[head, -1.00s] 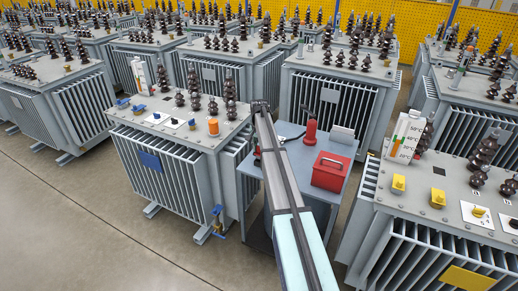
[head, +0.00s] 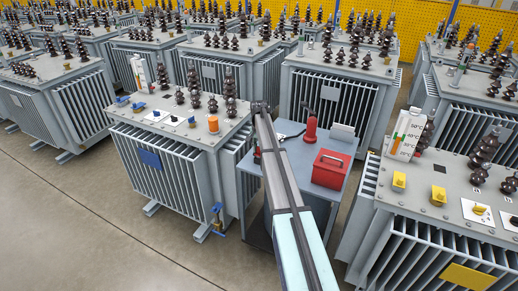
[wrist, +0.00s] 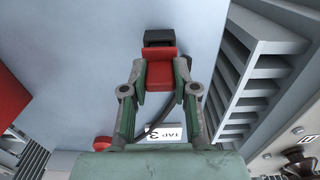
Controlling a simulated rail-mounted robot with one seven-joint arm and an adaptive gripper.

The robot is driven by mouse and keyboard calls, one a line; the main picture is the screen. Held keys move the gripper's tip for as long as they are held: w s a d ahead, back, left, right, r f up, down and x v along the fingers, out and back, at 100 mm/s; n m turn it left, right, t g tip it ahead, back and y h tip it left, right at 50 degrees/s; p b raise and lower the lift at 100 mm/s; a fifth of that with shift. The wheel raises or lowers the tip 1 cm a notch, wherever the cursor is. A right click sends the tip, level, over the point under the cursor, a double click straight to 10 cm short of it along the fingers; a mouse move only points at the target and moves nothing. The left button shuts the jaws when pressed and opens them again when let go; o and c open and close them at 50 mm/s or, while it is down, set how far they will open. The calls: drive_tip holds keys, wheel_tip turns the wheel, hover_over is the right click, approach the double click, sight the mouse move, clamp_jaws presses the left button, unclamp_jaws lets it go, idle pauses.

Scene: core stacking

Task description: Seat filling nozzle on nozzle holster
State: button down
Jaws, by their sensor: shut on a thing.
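In the wrist view my gripper (wrist: 160,80), with green fingers, is shut on a red block-like piece (wrist: 160,68), which I take to be the filling nozzle. A dark cable runs down from its right side. A black block (wrist: 159,37) is at the far end of the red piece. I cannot tell whether it is part of the nozzle or the holster, or whether they touch. In the head view my arm hides most of the gripper. No other clear holster shows.
Finned transformers (head: 180,160) stand close on both sides of the table.

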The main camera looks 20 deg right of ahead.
drive_tip(key=shift+f+b, duration=0.3)
drive_tip(key=shift+f, duration=0.6)
drive_tip(key=c, duration=0.8)
unclamp_jaws()
drive_tip(key=shift+r, duration=0.1)
wheel_tip(320, 180, up, 12)
drive_tip(key=shift+f, duration=0.1)
